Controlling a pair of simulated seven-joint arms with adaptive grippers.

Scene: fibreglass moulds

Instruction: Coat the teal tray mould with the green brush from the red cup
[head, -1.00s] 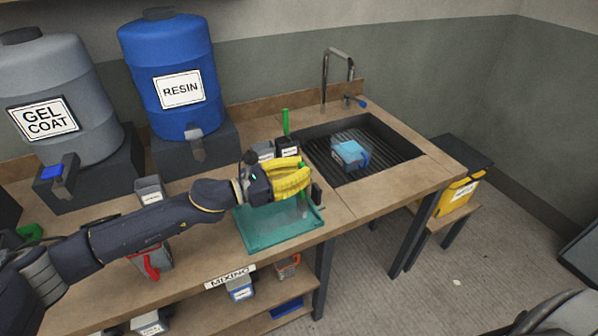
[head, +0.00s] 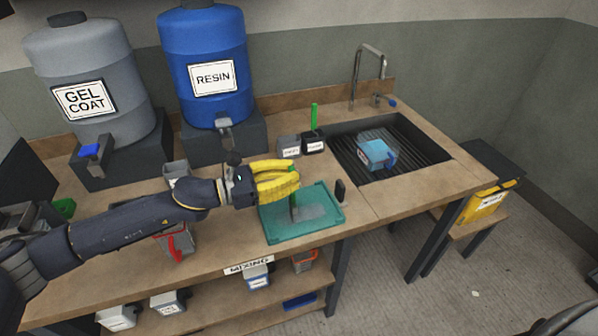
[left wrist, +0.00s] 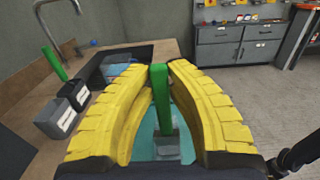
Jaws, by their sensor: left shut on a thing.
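The teal tray mould (head: 272,232) lies flat near the front edge of the bench. A greyish patch covers part of its floor. My left gripper (head: 292,182), with yellow ribbed fingers, is shut on the green brush (head: 293,206) above the tray's left half. The brush points down, its lower end at the tray floor; I cannot tell if it touches. In the left wrist view the green handle (left wrist: 160,95) stands between the fingers. A cup with a red handle (head: 180,246) stands left of the tray, partly hidden by my arm. My right gripper is not in view.
Two small containers, grey (head: 289,147) and black (head: 314,143), stand behind the tray; a second green handle (head: 314,115) rises there. A small dark upright object (head: 340,190) stands at the tray's right. The sink (head: 408,155) holds a blue container (head: 374,154). Resin (head: 203,70) and gel coat (head: 85,85) drums stand behind.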

